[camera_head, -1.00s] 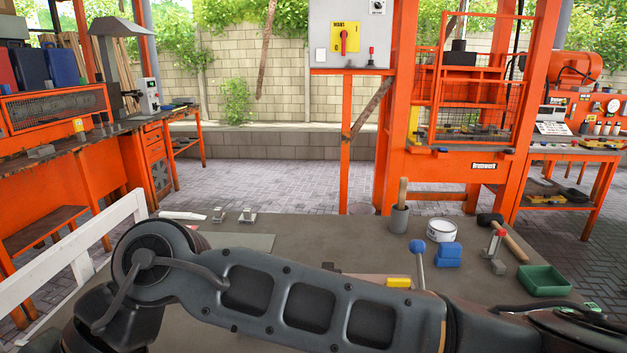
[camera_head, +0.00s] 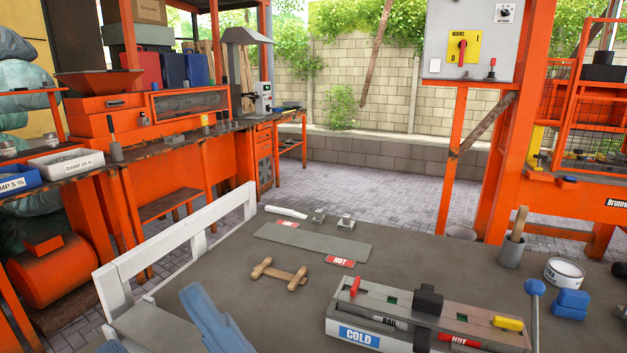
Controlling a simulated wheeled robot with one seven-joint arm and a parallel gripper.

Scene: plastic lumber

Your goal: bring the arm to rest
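The work table (camera_head: 215,262) fills the lower part of the view. On it stands a long grey mould fixture (camera_head: 345,302) with COLD, RAIL and HOT labels. It has a red lever (camera_head: 355,287), a black block (camera_head: 429,299) and a yellow handle (camera_head: 508,323). A blue-ball lever (camera_head: 535,288) stands at its right end.
A wooden H-shaped piece (camera_head: 279,275) and a flat grey plate (camera_head: 312,243) lie on the table. A white rail (camera_head: 178,240) borders its left side. A grey cup (camera_head: 511,252), white tin (camera_head: 564,272) and blue block (camera_head: 571,303) stand at right.

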